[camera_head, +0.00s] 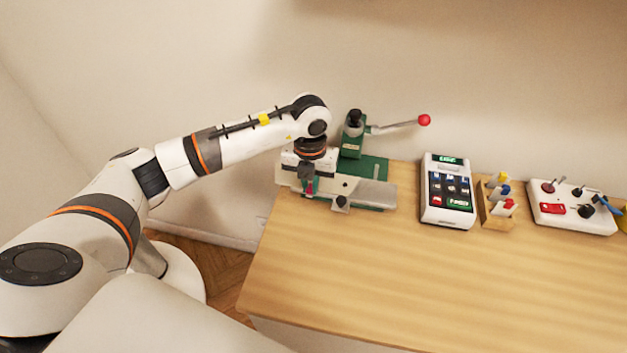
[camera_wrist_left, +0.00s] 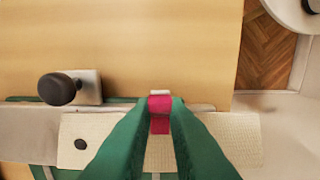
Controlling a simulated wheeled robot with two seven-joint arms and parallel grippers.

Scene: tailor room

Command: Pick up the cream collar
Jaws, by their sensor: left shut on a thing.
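The cream collar (camera_wrist_left: 100,132) is a flat, textured strip with a dark round spot near one end. In the left wrist view it spans the bottom, on both sides of my fingers. It also shows in the head view (camera_head: 342,185), on the front of the green press (camera_head: 374,166). My left gripper (camera_wrist_left: 159,108) has green fingers and is shut at the strip's middle. A magenta tab (camera_wrist_left: 159,124) with a pale end shows between the fingertips, and it seems to belong to the collar. The fingers hide the collar's middle. I cannot tell whether it is lifted. My right gripper is out of view.
The press has a red-tipped lever (camera_head: 424,120) and a black knob (camera_wrist_left: 56,89) close to the fingers. A keypad device (camera_head: 447,214), a wooden stand (camera_head: 490,215) and a white control panel (camera_head: 575,224) stand right. The front of the wooden table (camera_head: 370,275) is clear.

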